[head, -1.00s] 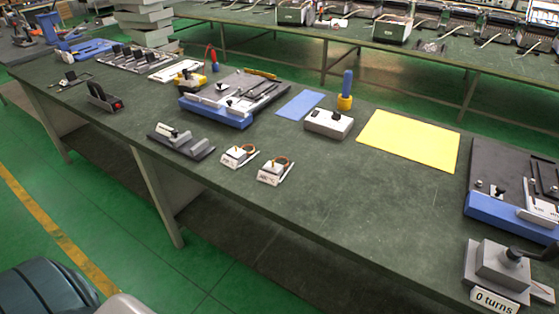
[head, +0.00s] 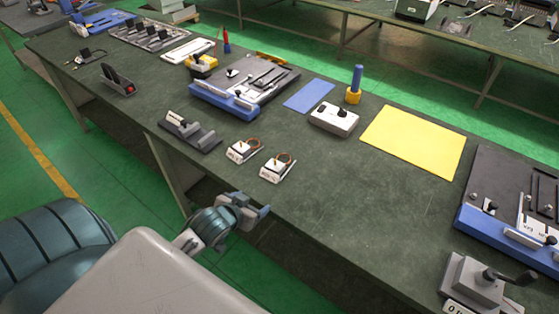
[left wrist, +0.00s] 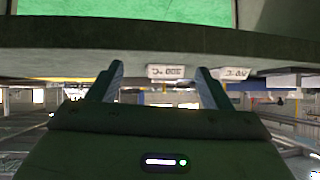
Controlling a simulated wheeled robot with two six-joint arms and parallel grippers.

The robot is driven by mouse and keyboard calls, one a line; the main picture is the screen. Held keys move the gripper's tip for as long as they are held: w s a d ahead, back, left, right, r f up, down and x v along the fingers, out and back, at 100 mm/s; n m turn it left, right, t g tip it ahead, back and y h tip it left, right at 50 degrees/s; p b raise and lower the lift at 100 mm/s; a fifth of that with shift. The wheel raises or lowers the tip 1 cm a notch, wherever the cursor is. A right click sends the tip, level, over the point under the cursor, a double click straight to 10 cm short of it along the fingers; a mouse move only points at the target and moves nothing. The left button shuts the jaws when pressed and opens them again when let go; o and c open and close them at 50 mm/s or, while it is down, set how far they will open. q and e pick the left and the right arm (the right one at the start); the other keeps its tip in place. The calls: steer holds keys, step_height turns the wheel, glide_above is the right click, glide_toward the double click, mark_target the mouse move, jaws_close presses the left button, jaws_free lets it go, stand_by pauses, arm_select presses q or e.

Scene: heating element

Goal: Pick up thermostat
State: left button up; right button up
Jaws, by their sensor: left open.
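Two small white parts with copper-coloured loops and label plates, which look like the thermostats, sit side by side near the front edge of the green table: a left one (head: 240,152) and a right one (head: 273,172). Their labels are too small to read. In the left wrist view two white label plates show upside down, one (left wrist: 166,72) between the fingers and one (left wrist: 236,74) beside them. My left gripper (head: 254,206) is open and empty, just off the table's front edge, nearer the camera than the parts and apart from them. My right gripper is not in view.
A grey holder (head: 190,133) stands left of the parts. Behind them are a blue-edged fixture (head: 225,98), a white switch box (head: 333,119) and a yellow sheet (head: 412,141). A grey crank box (head: 470,282) stands at the right front. The table (head: 350,215) between is clear.

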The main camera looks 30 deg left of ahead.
mark_target(271, 169)
arm_select(q)
steer(key=w+a+t, duration=0.1)
steer(key=w+a+r, duration=0.1)
steer(key=w, duration=0.1)
steer(key=w+a+r+t, duration=0.1)
steer(key=w, duration=0.1)
steer(key=shift+w+r+t+h, duration=0.15)
steer(key=shift+w+t+h, duration=0.15)
steer(key=shift+h, duration=0.1)
steer(key=x, duration=0.4)
steer(key=shift+w+d+p, duration=0.15)
steer(key=shift+w+p, duration=0.2)
steer(key=shift+p, duration=0.05)
steer(key=shift+w, duration=0.25)
steer(key=shift+w+f+p, duration=0.2)
steer(key=shift+w+p, duration=0.25)
steer(key=shift+w, duration=0.15)
steer(key=p+x, duration=0.1)
steer(key=x, duration=0.2)
steer(key=shift+w+d+f, duration=0.15)
steer(key=shift+d, duration=0.05)
steer(key=shift+w+f, duration=0.3)
steer(key=shift+w, duration=0.05)
